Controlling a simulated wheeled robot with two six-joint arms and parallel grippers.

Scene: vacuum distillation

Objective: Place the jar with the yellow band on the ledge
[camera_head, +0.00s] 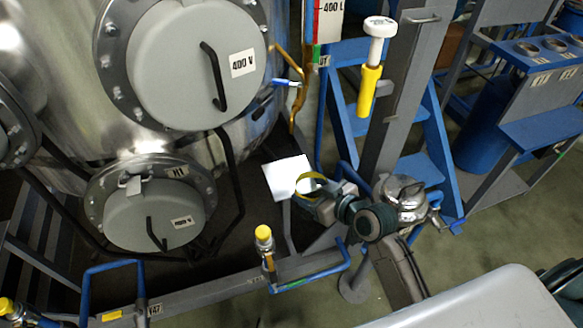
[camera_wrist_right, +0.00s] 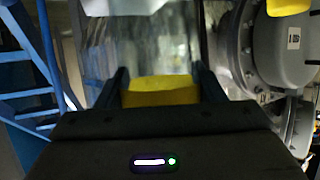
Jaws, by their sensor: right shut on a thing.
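The jar with the yellow band (camera_wrist_right: 160,91) is between the fingers of my right gripper (camera_wrist_right: 160,86) in the right wrist view. Its body looks clear and is hard to tell from the metal behind it. In the head view my right gripper (camera_head: 318,192) is shut on the jar, and a curved part of the yellow band (camera_head: 306,178) shows. A small white plate, apparently the ledge (camera_head: 280,174), lies just left of the jar and partly behind it. I cannot tell whether they touch. My left gripper is out of view.
A big steel vessel (camera_head: 75,50) with round grey hatches fills the left. A yellow-capped valve (camera_head: 264,240) stands on the grey beam below the ledge. A yellow and white fitting (camera_head: 370,75) stands above my right arm. Blue steps (camera_head: 430,140) are at the right.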

